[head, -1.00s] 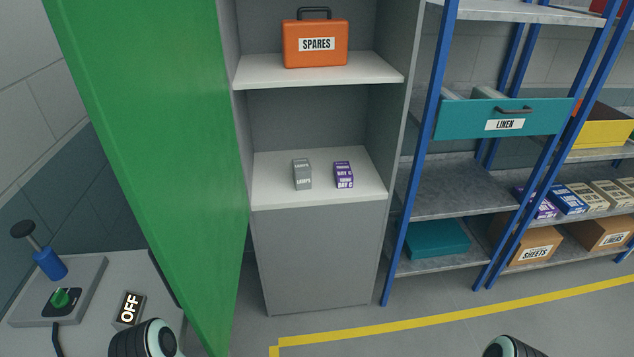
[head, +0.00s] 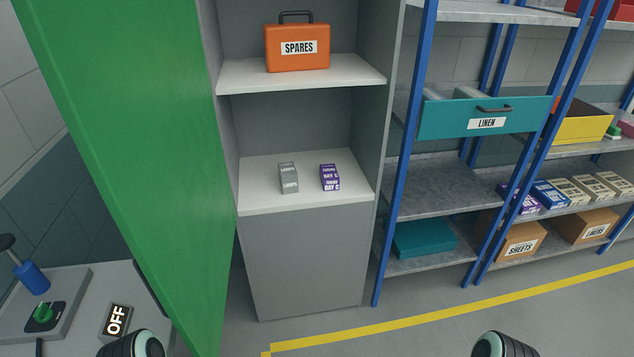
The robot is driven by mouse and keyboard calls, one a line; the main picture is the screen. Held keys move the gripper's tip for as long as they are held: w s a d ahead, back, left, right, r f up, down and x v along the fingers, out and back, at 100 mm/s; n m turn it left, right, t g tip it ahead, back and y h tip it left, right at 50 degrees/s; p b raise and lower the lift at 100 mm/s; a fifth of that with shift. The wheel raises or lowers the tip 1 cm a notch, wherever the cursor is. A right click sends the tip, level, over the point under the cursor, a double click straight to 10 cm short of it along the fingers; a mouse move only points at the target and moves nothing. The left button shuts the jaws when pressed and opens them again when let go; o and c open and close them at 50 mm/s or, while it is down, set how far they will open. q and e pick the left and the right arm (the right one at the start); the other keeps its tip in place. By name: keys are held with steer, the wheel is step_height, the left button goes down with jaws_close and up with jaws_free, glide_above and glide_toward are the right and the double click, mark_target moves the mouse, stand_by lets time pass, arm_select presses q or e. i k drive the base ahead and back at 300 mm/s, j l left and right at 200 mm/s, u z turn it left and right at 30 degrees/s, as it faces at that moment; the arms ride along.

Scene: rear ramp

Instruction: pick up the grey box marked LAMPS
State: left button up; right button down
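The grey box marked LAMPS (head: 288,178) stands on the lower white shelf of an open grey cabinet (head: 300,265). A purple box (head: 330,178) stands to its right on the same shelf, with a small gap between them. Parts of my two arms show at the bottom edge, one at the left and one right of the middle. Both grippers are out of the picture, and neither arm is near the grey box.
An open green door (head: 120,150) stands left of the cabinet. An orange SPARES case (head: 297,47) is on the upper shelf (head: 240,76). Blue-framed racking with a teal LINEN drawer (head: 450,118) stands at right. The floor (head: 420,318) before the cabinet looks clear.

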mark_target(288, 176)
steer(key=i+l+u, duration=0.1)
steer(key=l+u, duration=0.15)
steer(key=l, duration=0.15)
steer(key=i+l+u, duration=0.1)
steer(key=l, duration=0.25)
steer(key=i+l+u, duration=0.15)
steer(key=i+l, duration=0.1)
steer(key=l, duration=0.1)
